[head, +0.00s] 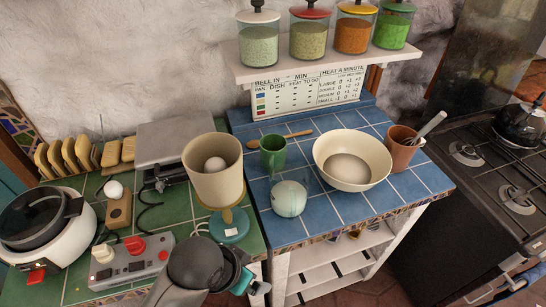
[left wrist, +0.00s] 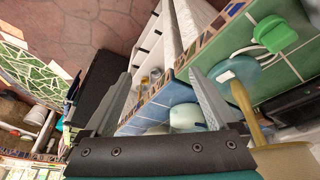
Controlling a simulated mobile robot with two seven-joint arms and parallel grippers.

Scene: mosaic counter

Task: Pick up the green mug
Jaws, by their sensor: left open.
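The green mug (head: 273,152) stands upright on the blue tiled counter in the head view, left of the cream bowl and behind a pale green round object (head: 288,198). My left gripper (head: 250,284) is low at the front edge of the counter, in front of the mug and apart from it. In the left wrist view its two fingers (left wrist: 158,78) are spread with nothing between them. I cannot pick out the mug for certain in that view. My right gripper is not in view.
A cream bowl (head: 352,160) and a terracotta pot (head: 402,148) stand right of the mug. A wooden spoon (head: 281,139) lies behind it. A tall beige container (head: 214,170) holding a white egg-like object stands left. Blue tiles in front of the bowl are clear.

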